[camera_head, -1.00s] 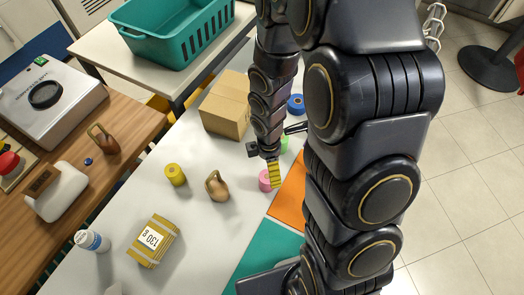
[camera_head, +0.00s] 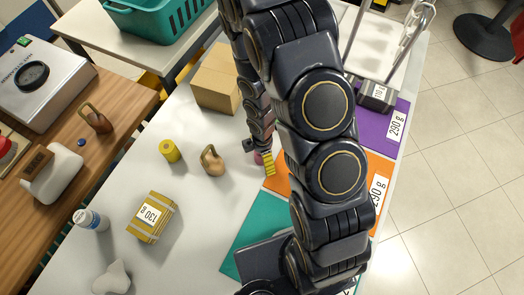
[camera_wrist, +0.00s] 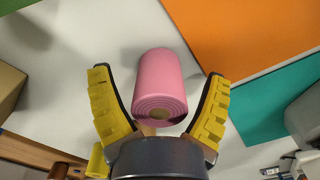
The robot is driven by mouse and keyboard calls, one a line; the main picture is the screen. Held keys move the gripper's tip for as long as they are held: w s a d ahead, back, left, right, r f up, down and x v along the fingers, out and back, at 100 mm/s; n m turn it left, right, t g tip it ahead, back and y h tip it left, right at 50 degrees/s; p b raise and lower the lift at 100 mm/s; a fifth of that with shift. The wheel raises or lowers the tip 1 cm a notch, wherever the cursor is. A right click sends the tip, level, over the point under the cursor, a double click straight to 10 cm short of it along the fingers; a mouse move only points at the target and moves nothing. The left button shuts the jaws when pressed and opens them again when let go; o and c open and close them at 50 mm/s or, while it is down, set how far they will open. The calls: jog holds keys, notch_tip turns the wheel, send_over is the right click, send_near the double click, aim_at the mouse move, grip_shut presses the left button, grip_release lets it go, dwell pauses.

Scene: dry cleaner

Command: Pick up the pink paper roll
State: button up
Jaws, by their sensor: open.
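The pink paper roll (camera_wrist: 160,80) stands out in the wrist view between the two yellow ribbed fingers of my gripper (camera_wrist: 159,95). The fingers are apart, one on each side of it, and I see gaps between them and the roll. In the head view only a bit of the pink roll (camera_head: 258,158) shows beside my gripper (camera_head: 262,160), over the white table; my arm hides the rest.
A cardboard box (camera_head: 216,80), a yellow roll (camera_head: 170,151), a tan kettlebell-shaped weight (camera_head: 211,162) and a yellow strapped bundle (camera_head: 151,216) stand left of my gripper on the white table. Orange (camera_head: 277,184) and teal (camera_head: 250,240) sheets lie to the right and front.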

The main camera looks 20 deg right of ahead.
jog(key=shift+f, duration=0.2)
jog(key=c, duration=1.2)
jog(key=shift+r, duration=0.1)
